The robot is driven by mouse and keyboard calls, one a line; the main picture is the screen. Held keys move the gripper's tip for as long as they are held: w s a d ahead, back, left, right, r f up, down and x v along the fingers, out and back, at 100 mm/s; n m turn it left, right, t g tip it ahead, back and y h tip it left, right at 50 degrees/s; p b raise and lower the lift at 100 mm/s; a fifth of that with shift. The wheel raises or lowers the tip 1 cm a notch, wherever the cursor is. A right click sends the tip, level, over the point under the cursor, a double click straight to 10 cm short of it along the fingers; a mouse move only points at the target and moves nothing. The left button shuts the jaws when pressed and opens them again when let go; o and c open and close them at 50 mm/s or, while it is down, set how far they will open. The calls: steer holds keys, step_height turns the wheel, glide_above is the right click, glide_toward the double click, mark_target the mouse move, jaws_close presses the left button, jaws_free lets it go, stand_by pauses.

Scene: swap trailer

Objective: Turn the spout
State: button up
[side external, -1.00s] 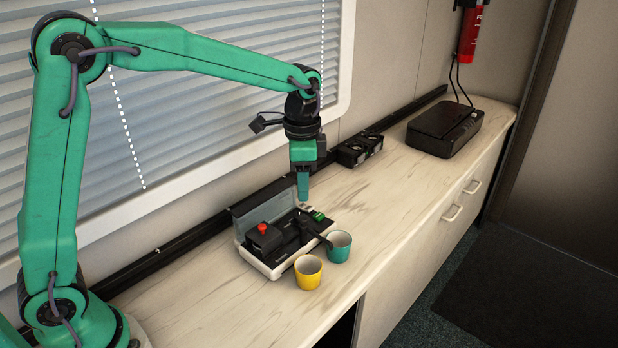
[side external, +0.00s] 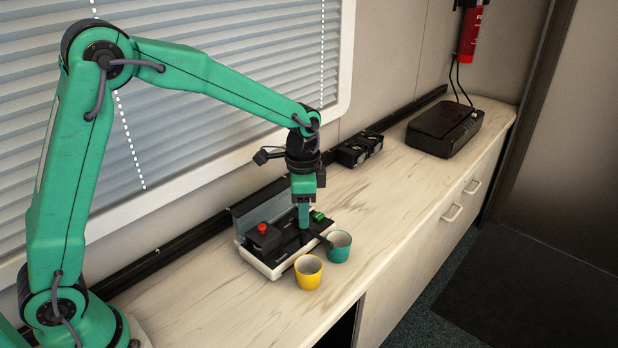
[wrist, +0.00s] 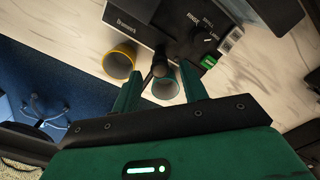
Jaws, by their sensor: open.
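The black spout (side external: 319,238) sticks out from the front of the small black-and-white machine (side external: 273,269). Its end is over or beside the teal cup (side external: 339,246); I cannot tell which. The yellow cup (side external: 308,272) stands to the left of it. My gripper (side external: 304,222) points down just over the machine, close to the spout's base. In the wrist view my gripper (wrist: 162,92) is open, with the dark spout (wrist: 160,66) between the fingers. The yellow cup (wrist: 120,63) and the teal cup (wrist: 166,86) show there too. Whether a finger touches the spout is unclear.
The machine has a red button (side external: 262,228), a green part (side external: 317,216) and a raised lid at the back. A black box (side external: 445,127) and a dark two-part fixture (side external: 360,149) stand farther right. The counter (side external: 400,195) between is clear.

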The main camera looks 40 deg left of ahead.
steer(key=shift+f, duration=0.4)
jaws_close()
steer(key=shift+n, duration=0.4)
steer(key=n, duration=0.3)
steer(key=shift+r+n, duration=0.1)
steer(key=shift+n, duration=1.9)
